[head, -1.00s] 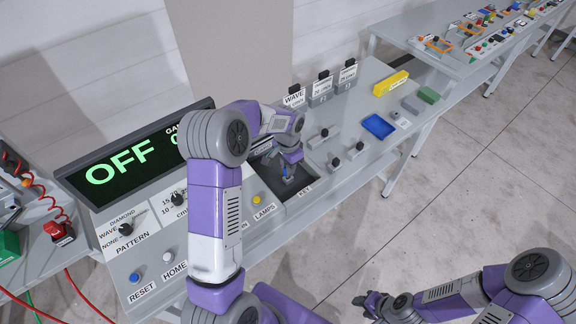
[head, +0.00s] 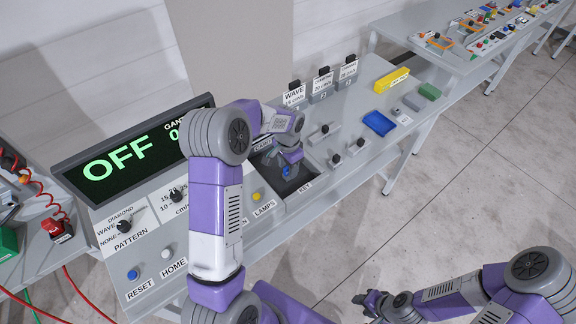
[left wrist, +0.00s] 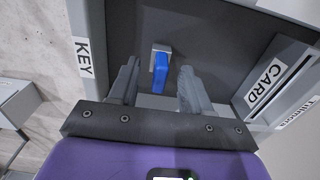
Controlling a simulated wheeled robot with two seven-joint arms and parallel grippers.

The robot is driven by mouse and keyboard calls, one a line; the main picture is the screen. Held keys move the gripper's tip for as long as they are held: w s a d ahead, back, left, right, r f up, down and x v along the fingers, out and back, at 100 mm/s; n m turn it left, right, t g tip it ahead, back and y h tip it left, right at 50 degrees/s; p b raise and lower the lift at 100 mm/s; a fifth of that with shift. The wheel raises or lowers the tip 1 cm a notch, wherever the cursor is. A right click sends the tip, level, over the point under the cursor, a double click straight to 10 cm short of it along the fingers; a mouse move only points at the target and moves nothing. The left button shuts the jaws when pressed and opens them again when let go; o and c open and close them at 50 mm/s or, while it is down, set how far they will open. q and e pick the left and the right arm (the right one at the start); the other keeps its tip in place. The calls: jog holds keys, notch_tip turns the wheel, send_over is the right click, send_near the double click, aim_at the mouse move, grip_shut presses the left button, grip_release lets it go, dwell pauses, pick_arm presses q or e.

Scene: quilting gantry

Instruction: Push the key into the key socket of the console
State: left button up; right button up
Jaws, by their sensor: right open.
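The blue key (left wrist: 160,72) stands at the small grey key socket (left wrist: 161,48) in the console's dark recess; how deep it sits cannot be told. It also shows in the head view (head: 287,172). My left gripper (left wrist: 158,80) is open, with one finger on each side of the key and a gap on both sides. In the head view my left gripper (head: 289,167) is over the recess by the KEY label and partly hides it. My right gripper (head: 366,303) is open and empty, low in the head view, away from the console (head: 335,192).
A card slot (left wrist: 275,82) is beside the recess. The OFF display (head: 120,160) is at the left. The floor in front is clear.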

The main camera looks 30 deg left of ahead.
pick_arm(q)
notch_tip(320, 180, up, 8)
jog(key=shift+f+p, duration=0.2)
jog(key=shift+p, duration=0.1)
dwell(0.3)
dwell(0.6)
